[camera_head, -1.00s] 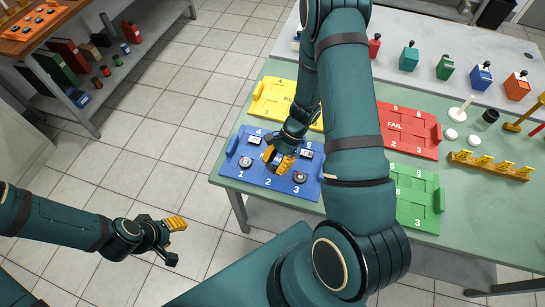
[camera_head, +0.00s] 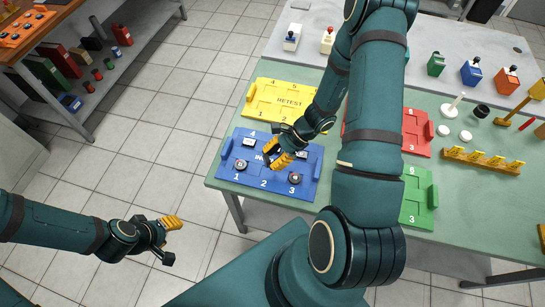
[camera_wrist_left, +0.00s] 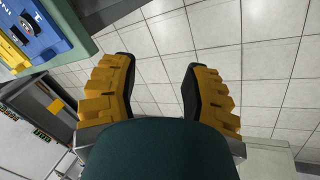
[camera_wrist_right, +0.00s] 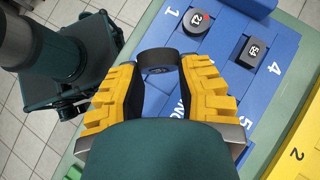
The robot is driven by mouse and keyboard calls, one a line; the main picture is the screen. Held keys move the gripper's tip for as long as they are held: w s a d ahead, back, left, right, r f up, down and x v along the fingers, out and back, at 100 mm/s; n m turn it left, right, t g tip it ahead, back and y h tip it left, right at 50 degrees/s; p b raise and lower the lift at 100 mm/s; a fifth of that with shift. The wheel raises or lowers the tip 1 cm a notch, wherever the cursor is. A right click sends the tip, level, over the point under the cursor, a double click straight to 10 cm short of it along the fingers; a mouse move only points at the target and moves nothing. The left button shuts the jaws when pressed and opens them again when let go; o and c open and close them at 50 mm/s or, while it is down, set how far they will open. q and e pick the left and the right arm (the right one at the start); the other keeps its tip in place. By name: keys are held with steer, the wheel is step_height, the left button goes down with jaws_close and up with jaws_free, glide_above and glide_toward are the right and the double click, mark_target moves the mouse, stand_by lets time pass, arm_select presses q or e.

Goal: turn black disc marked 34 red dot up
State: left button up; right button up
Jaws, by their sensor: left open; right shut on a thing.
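My right gripper (camera_head: 277,161) is over the middle of the blue tray (camera_head: 228,182). In the right wrist view it is shut on a black disc (camera_wrist_right: 158,62), held between the fingertips with its dark side facing the camera. I cannot read a number or see a red dot on it. Another round disc (camera_head: 295,178) lies in compartment 3. My left gripper (camera_head: 171,240) is open and empty over the floor, left of the table.
A yellow tray (camera_head: 259,91) lies behind the blue one; a red tray (camera_head: 417,148) and a green tray (camera_head: 411,216) are to the right, partly hidden by my right arm. A yellow rack (camera_head: 483,163) stands further right. The floor around my left gripper is clear.

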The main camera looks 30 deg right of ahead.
mark_target(265, 174)
arm_select(q)
steer(key=shift+g, duration=0.3)
steer(key=shift+s+d+f+b, duration=0.1)
steer(key=shift+s+f+b, duration=0.2)
steer(key=shift+f+b, duration=0.55)
steer(key=shift+s+f+b, duration=0.25)
steer(key=shift+f+b, duration=0.55)
steer(key=shift+f, duration=0.05)
steer(key=shift+s+d+f+b, duration=0.1)
steer(key=shift+s+f+b, duration=0.2)
steer(key=shift+f+b, duration=0.55)
arm_select(e)
steer(key=shift+f, duration=2.8)
arm_select(q)
steer(key=shift+f, duration=0.15)
arm_select(e)
steer(key=shift+f, duration=0.2)
steer(key=o, duration=1)
steer(key=shift+o, duration=0.9)
steer(key=shift+r, duration=0.1)
steer(key=shift+o, duration=0.2)
steer(key=shift+r+p, duration=1.5)
steer(key=shift+r, duration=0.7)
arm_select(q)
step_height(265, 174, up, 3)
steer(key=shift+r, duration=0.15)
arm_select(e)
steer(key=o, duration=0.5)
steer(key=shift+c, duration=0.2)
